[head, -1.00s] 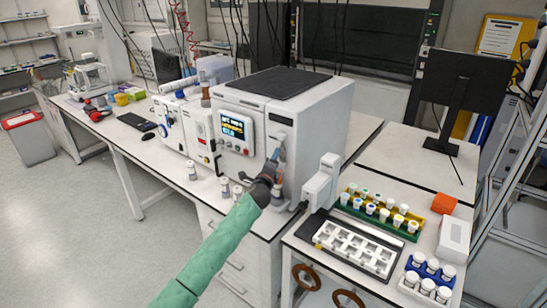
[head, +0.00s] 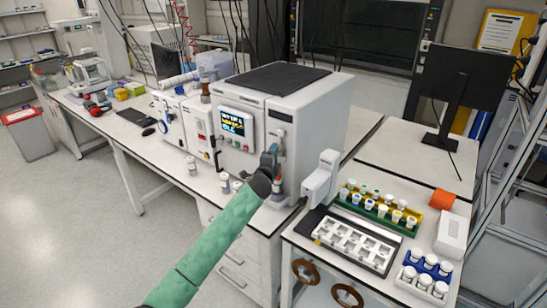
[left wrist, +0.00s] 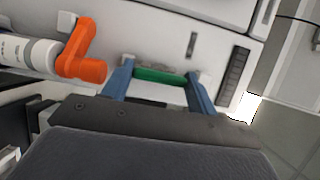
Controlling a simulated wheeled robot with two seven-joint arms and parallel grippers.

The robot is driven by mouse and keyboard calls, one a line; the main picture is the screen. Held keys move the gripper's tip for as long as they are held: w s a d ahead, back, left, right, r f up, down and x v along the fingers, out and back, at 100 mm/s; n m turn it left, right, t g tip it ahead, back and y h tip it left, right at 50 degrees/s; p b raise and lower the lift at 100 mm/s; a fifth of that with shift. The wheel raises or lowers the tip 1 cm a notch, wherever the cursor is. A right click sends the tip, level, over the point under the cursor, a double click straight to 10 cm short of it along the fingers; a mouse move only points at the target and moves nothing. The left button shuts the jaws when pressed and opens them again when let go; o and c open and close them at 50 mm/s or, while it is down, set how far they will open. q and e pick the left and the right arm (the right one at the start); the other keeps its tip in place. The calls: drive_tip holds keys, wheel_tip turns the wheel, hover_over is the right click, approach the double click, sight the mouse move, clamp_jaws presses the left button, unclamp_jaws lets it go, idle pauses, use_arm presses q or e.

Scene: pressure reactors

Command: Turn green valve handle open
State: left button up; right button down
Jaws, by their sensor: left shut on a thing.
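The green valve handle (left wrist: 160,77) is a short bar on the pale front of the machine. It lies crosswise between the two blue fingers of my left gripper (left wrist: 158,78), which is shut on it. In the head view my left gripper (head: 270,163) is at the right front edge of the white reactor machine (head: 312,115), and the handle is hidden there. An orange elbow-shaped part (left wrist: 88,55) with a white cylinder (left wrist: 28,50) sits left of the handle in the left wrist view. My right gripper is not in view.
Small white-capped vials (head: 225,182) stand on the bench left of my gripper. A white device (head: 320,178) stands close at right, beside a white slotted tray (head: 355,243), a green rack (head: 375,212) and a blue vial rack (head: 428,265).

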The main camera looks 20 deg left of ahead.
use_arm(q)
drive_tip(key=o, duration=1)
drive_tip(key=shift+a, duration=0.1)
drive_tip(key=shift+s+f, duration=0.1)
